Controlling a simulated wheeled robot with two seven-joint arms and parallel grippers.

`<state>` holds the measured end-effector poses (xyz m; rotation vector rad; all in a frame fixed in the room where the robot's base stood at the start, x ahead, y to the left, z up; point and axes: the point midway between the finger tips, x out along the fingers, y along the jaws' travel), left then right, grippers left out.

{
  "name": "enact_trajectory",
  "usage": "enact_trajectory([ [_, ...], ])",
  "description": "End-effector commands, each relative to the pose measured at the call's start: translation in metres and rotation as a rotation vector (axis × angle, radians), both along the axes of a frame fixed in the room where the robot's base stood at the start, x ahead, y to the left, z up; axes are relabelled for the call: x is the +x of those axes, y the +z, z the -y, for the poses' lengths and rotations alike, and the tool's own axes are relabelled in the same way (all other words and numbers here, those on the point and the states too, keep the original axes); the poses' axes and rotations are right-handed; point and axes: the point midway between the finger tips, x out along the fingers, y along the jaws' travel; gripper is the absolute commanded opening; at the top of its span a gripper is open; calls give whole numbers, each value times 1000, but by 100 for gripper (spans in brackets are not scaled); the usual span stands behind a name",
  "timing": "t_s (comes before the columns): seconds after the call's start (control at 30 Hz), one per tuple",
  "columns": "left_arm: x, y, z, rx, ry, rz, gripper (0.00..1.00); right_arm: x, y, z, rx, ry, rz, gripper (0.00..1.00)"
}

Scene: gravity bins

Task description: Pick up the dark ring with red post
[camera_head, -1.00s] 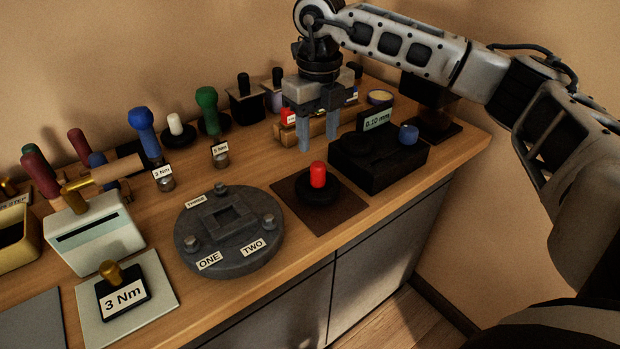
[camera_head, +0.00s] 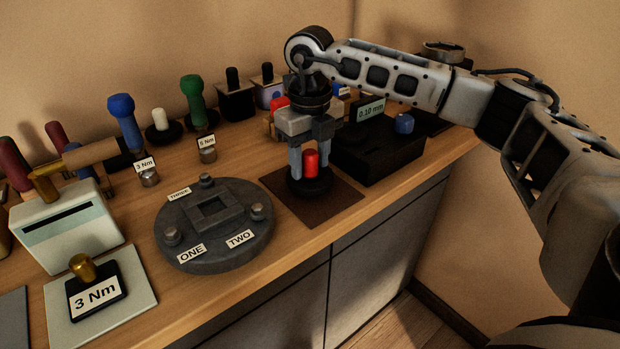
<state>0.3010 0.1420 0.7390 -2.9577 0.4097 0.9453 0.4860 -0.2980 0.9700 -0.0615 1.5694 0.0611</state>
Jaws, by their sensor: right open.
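The dark ring (camera_head: 309,188) with the red post (camera_head: 311,164) stands upright on a brown mat (camera_head: 342,204) near the counter's front edge. My right gripper (camera_head: 308,172) points down over it. Its two fingers are open, one to each side of the red post, with the tips near the ring. I cannot tell whether the fingers touch the post. My left gripper is not in view.
A round grey plate (camera_head: 214,255) with bolts and labels lies left of the mat. A black gauge box (camera_head: 385,152) with a blue knob stands close on the right. Blue (camera_head: 126,122) and green (camera_head: 193,100) drivers stand behind. The counter's front edge is near.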

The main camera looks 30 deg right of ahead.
Motion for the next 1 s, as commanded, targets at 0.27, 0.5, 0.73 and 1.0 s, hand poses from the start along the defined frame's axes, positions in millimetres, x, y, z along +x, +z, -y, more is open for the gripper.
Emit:
enact_trajectory([
  [0.27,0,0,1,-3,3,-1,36,0,0,0,0,1,0,12],
  [0.5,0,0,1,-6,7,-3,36,0,3,0,1,0,3,0],
  [0.73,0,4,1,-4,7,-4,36,0,9,0,1,0,3,0],
  [1.0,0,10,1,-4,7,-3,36,0,17,0,1,0,3,0],
])
